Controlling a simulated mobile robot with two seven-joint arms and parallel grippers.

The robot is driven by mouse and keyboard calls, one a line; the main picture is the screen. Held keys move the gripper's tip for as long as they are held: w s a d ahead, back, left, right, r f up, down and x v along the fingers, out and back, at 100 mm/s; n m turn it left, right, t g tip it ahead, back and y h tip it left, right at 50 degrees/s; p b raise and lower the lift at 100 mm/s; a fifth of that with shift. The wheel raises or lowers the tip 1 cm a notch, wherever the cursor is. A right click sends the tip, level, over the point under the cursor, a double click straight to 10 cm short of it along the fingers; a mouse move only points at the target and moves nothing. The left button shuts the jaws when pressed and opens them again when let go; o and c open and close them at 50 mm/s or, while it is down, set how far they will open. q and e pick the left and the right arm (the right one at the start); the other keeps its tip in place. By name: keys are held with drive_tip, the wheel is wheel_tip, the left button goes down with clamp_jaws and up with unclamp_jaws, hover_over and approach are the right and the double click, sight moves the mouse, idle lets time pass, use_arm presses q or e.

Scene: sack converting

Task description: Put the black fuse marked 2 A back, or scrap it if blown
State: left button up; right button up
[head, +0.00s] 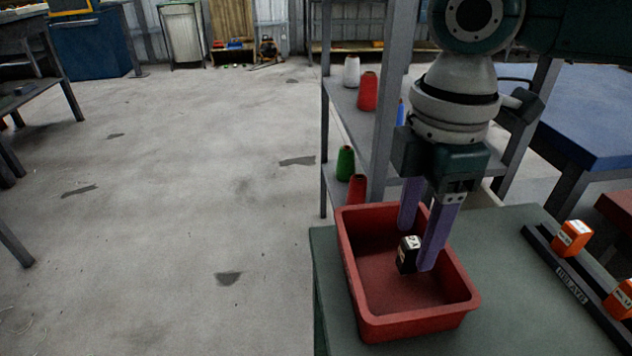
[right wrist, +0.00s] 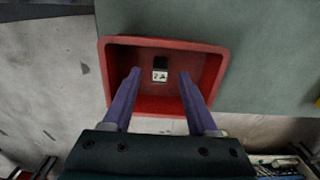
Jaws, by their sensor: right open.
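The black fuse (head: 407,256) is inside a red bin (head: 415,326), with clear space around it. It has a pale label end that seems to read 2 A in the right wrist view (right wrist: 160,70). My right gripper (head: 416,249) reaches down into the bin, purple fingers apart. In the right wrist view the fingers (right wrist: 160,75) stand either side of the fuse, with gaps between. I cannot tell whether the fuse rests on the bin floor, nor whether it is blown. My left gripper is not in view.
The bin stands on a green-grey table (head: 505,325). A dark labelled rail (head: 573,284) with orange blocks (head: 572,239) lies to the right. A shelf post (head: 384,120) rises close behind the bin, with thread cones (head: 367,92) on the shelves. Open floor lies left.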

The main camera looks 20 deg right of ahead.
wheel_tip(320, 180, up, 10)
drive_tip(key=p, duration=0.2)
drive_tip(key=shift+f, duration=0.1)
drive_tip(key=s+a+r+m+t+y+p, duration=0.1)
drive_tip(key=s+a+m+y+p, duration=0.1)
drive_tip(key=s+a+p, duration=0.3)
drive_tip(key=s+a+r+m+t+y+p, duration=0.1)
drive_tip(key=s+a+m+p, duration=0.15)
drive_tip(key=a+p, duration=0.35)
drive_tip(key=s+d+r+m+t+h+p, duration=0.2)
drive_tip(key=s+d+r+m+p, duration=0.25)
drive_tip(key=s+d+m, duration=0.35)
wheel_tip(320, 180, up, 38)
drive_tip(key=p, duration=3.8)
drive_tip(key=shift+s+f+m+h, duration=0.15)
drive_tip(key=shift+s+m+h, duration=0.1)
drive_tip(key=shift+m+h, duration=0.2)
